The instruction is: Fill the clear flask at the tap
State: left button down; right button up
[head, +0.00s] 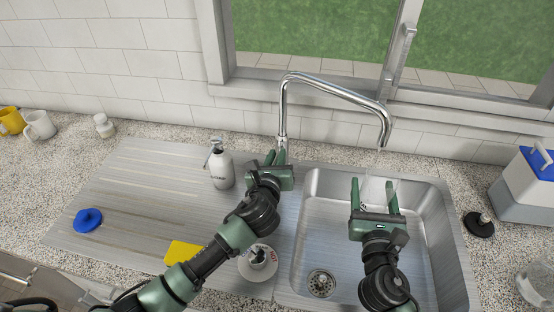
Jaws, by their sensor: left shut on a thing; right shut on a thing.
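The chrome tap (335,90) stands behind the sink, its spout curving over to the right above the basin. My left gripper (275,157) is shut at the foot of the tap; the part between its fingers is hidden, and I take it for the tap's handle. My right gripper (375,188) is inside the sink area, below the spout, its fingers pointing to the back wall. The clear flask (375,190) shows only faintly between those fingers, which are shut on it. I cannot tell its water level or whether water runs from the spout.
The steel sink (440,200) has a drain (321,283). On the draining board are a soap bottle (221,170), yellow sponge (184,252), blue plunger-like thing (88,220) and white dish (258,263). A black stopper (480,224) and cooler box (527,185) stand right.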

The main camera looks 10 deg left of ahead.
pick_arm(q)
jog(key=shift+w+a+r+g, duration=0.1)
jog(key=shift+w+r+g, duration=0.3)
jog(key=shift+g, duration=0.5)
jog(key=shift+w+r+g, duration=0.2)
jog(key=shift+r+g, duration=0.4)
jog(key=shift+g, duration=0.3)
jog(key=c, duration=1.4)
grip_release()
jog(key=shift+o, duration=0.2)
jog(key=shift+f, duration=0.1)
jog(key=shift+s, duration=0.1)
jog(key=v, duration=1.2)
jog(key=shift+a, duration=0.1)
